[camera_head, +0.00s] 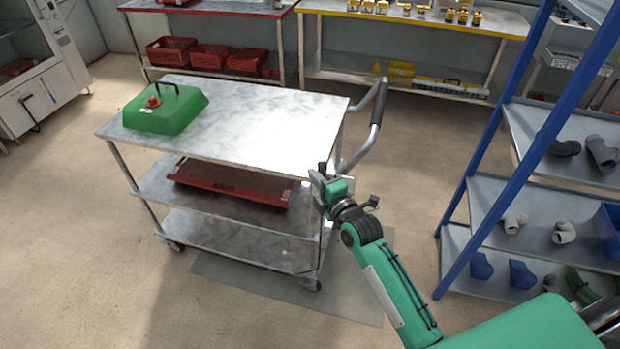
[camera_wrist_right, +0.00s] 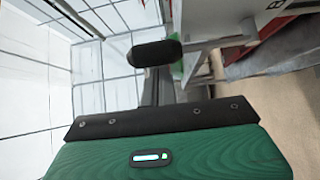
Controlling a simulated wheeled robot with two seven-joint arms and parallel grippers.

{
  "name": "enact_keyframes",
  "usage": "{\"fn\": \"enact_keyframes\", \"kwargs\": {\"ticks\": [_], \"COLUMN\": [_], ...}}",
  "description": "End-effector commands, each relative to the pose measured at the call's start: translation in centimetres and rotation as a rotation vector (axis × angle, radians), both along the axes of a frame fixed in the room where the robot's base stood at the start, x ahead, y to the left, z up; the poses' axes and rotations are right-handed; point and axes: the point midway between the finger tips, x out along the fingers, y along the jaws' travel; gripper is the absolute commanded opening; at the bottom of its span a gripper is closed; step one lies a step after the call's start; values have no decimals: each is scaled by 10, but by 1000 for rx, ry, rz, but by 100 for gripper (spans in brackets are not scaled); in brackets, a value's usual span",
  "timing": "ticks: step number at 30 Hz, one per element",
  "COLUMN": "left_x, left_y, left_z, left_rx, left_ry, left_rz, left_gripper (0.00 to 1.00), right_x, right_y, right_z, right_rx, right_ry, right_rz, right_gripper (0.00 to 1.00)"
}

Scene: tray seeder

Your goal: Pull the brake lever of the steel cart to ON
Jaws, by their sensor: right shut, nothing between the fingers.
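The steel cart (camera_head: 270,125) stands in the middle of the head view, with a bent push handle (camera_head: 360,150) at its right end. My right gripper (camera_head: 320,180) is at the cart's right front corner, below the top shelf, shut and empty. In the right wrist view a black rounded grip (camera_wrist_right: 157,53), which looks like the brake lever's end, lies ahead of my green gripper body. I cannot tell whether the fingers touch it. In the head view the lever is hard to make out behind my gripper. My left gripper is not in view.
A green case (camera_head: 165,112) sits on the cart's top, and a red tray (camera_head: 232,182) on its middle shelf. A blue-framed rack (camera_head: 500,150) with grey pipe fittings stands to the right. Open floor (camera_head: 415,190) lies between cart and rack. Workbenches stand behind.

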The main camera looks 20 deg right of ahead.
Motion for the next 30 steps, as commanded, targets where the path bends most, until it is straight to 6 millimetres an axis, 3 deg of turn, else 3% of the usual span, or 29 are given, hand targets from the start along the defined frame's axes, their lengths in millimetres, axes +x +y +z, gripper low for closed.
{"fn": "enact_keyframes", "kwargs": {"ticks": [13,30], "left_x": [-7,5], "left_y": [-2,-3], "left_z": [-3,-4], "left_rx": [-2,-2], "left_ry": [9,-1], "left_rz": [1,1], "left_gripper": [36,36], "right_x": [-1,-5], "right_y": [-1,-8], "right_z": [-1,-1], "right_rx": [9,76], "right_ry": [-5,-50], "right_rz": [0,0], "right_gripper": [0,0]}}
